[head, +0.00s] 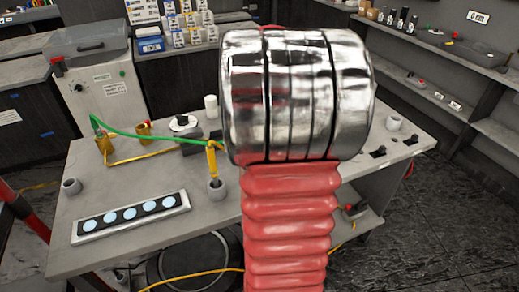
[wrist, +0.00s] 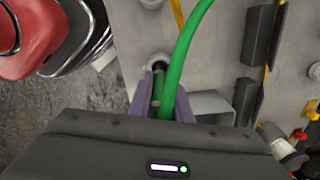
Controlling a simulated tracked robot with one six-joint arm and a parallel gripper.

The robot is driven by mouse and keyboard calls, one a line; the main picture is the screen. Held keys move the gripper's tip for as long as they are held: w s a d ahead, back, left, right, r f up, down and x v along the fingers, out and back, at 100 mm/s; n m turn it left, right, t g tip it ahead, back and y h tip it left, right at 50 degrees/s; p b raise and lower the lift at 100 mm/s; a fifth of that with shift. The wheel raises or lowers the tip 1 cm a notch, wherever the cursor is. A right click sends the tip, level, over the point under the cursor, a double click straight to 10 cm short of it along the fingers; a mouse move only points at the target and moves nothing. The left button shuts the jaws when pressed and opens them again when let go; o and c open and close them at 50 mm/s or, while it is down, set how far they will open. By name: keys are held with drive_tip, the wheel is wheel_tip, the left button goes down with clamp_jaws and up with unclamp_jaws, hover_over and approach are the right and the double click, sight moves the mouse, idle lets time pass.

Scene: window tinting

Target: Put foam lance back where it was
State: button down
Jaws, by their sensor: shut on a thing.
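In the wrist view my gripper (wrist: 160,88) has its two purple fingers closed around a slim dark green part (wrist: 158,92), which seems to be the foam lance. A bright green hose (wrist: 186,48) bends up from beside the fingers. A round grey holder (wrist: 158,58) with a dark opening lies just beyond the fingertips; I cannot tell whether the lance is inside it. In the head view my arm hides the gripper. The green hose (head: 145,134) crosses the grey bench toward my arm, near a yellow upright piece (head: 212,160) in a grey cup (head: 216,190).
Dark blocks (wrist: 258,35) stand right of the fingers. Shelves (head: 440,60) stand at right.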

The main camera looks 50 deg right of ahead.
drive_tip(key=shift+f, duration=0.1)
drive_tip(key=c, duration=1.6)
unclamp_jaws()
wheel_tip(320, 180, up, 12)
drive_tip(key=shift+r, duration=0.15)
